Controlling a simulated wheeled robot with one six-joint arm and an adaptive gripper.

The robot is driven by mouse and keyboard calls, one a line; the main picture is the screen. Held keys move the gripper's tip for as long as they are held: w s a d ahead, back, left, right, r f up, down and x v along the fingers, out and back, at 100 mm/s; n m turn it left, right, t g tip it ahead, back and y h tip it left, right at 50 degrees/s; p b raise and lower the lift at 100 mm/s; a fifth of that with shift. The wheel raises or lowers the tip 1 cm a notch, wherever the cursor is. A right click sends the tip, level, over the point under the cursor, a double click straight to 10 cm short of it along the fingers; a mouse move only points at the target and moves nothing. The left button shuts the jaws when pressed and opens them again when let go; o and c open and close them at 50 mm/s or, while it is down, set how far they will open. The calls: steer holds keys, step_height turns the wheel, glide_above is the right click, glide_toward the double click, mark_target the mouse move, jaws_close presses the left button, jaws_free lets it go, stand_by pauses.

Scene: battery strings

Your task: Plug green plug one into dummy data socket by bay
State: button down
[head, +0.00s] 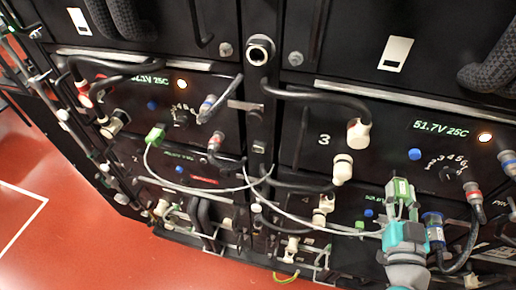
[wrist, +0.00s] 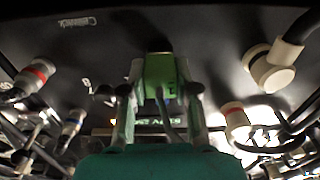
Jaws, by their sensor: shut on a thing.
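My gripper (head: 402,207) is shut on a green plug (head: 401,188), at the lower right of the head view in front of the panel under bay 3. In the wrist view the green plug (wrist: 160,78) sits between both fingers of my gripper (wrist: 158,100), its front end close to the dark panel. I cannot tell whether it touches or enters a socket. A pale thin cable (head: 330,227) runs left from near my gripper. Another green plug (head: 155,136) is at the left module with a pale cable. The dummy data socket cannot be made out.
A blue-collared connector (head: 433,228) with a black cable is close right of my gripper. Cream connectors (head: 343,168) and red-collared connectors (head: 473,192) stick out of the panels nearby. A thick black cable (head: 320,98) crosses above. Red floor (head: 70,245) is open at the lower left.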

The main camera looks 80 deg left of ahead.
steer(key=shift+v, duration=1.4)
stand_by(0.4)
steer(key=v, duration=0.4)
steer(key=shift+s+d+r, duration=0.15)
steer(key=shift+d, duration=0.2)
stand_by(0.5)
